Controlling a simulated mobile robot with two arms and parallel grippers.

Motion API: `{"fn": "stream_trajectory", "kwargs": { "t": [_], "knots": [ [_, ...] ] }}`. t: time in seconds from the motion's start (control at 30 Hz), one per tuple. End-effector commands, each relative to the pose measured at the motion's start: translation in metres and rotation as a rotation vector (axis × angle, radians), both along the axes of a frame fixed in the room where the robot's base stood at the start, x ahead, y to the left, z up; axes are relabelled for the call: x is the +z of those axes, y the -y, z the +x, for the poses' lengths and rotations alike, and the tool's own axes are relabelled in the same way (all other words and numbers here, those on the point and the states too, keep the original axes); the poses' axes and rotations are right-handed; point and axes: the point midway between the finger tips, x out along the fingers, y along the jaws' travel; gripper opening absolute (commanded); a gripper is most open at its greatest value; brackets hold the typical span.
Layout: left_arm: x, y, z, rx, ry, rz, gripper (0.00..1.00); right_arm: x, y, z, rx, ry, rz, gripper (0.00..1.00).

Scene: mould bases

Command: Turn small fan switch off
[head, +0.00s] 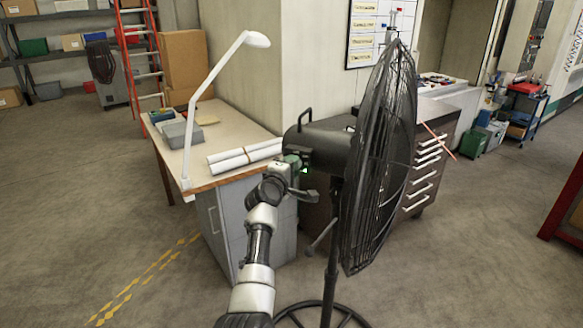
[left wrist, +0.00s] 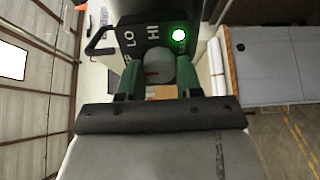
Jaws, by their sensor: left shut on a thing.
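The black pedestal fan (head: 378,165) stands in front of me, its round cage turned to the right. A dark motor housing with a handle is behind the cage. In the left wrist view, the switch panel (left wrist: 155,48) shows the labels LO and HI, other lettering partly hidden, and a lit green light (left wrist: 179,35). A grey round knob (left wrist: 158,66) with a small red mark sits below the labels. My left gripper (left wrist: 159,76) is shut on the knob, one green finger on each side. In the head view, my left gripper (head: 297,165) is at the back of the housing. My right gripper is not in view.
A workbench (head: 222,133) with a white lamp (head: 205,84) and paper rolls (head: 243,157) stands left of the fan. A drawer cabinet (head: 430,160) is behind the fan to the right. The floor is open at the left and the right.

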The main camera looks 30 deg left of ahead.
Motion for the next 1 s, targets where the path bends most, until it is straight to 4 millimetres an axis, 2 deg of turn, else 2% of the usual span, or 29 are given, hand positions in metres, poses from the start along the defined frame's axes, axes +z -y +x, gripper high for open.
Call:
{"fn": "stream_trajectory", "kwargs": {
  "t": [0.1,0.13,0.3,0.67,0.77,1.0],
  "knots": [
    [0.000,0.000,0.000,-0.001,0.000,-0.003,0.11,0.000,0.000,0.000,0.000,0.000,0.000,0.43],
    [0.000,0.000,0.000,-0.001,-0.001,-0.002,0.36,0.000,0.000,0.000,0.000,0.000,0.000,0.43],
    [0.000,0.000,0.000,-0.001,0.000,-0.002,0.60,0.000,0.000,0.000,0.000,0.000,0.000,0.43],
    [-0.001,0.001,-0.004,0.000,0.001,0.000,0.60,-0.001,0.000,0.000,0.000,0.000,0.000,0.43],
    [-0.002,0.003,-0.013,-0.001,0.002,-0.001,0.60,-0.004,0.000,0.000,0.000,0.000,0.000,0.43],
    [-0.003,0.009,-0.053,0.000,0.001,0.000,0.60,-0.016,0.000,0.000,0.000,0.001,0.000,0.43]
  ]
}}
